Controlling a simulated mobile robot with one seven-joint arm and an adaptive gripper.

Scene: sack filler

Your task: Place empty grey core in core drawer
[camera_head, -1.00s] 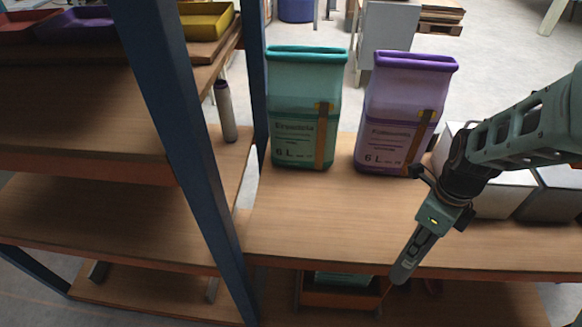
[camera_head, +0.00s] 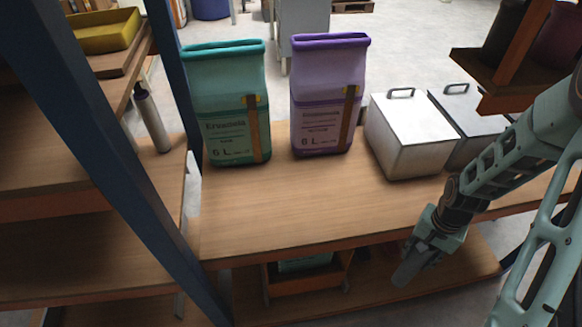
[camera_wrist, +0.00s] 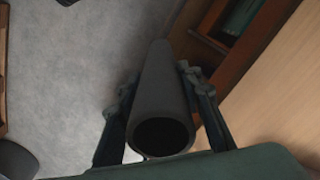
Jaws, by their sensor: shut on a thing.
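The empty grey core (camera_head: 407,269) is a hollow dark grey tube. My gripper (camera_head: 426,250) is shut on it in front of the bench edge, and the tube slants down to the left. In the wrist view the core (camera_wrist: 160,85) lies between the two fingers (camera_wrist: 162,115), its open end facing the camera. A wooden open-topped drawer or box (camera_head: 328,284) sits under the bench top with a teal thing inside. I cannot tell whether it is the core drawer. Its edge also shows at the upper right of the wrist view (camera_wrist: 207,45).
A teal sack (camera_head: 225,105) and a purple sack (camera_head: 325,95) stand on the bench (camera_head: 270,215), beside two lidded metal bins (camera_head: 415,140). A blue post (camera_head: 110,150) and shelves are at left. Another grey cylinder (camera_head: 152,120) stands there. A wooden rack (camera_head: 500,85) is at upper right.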

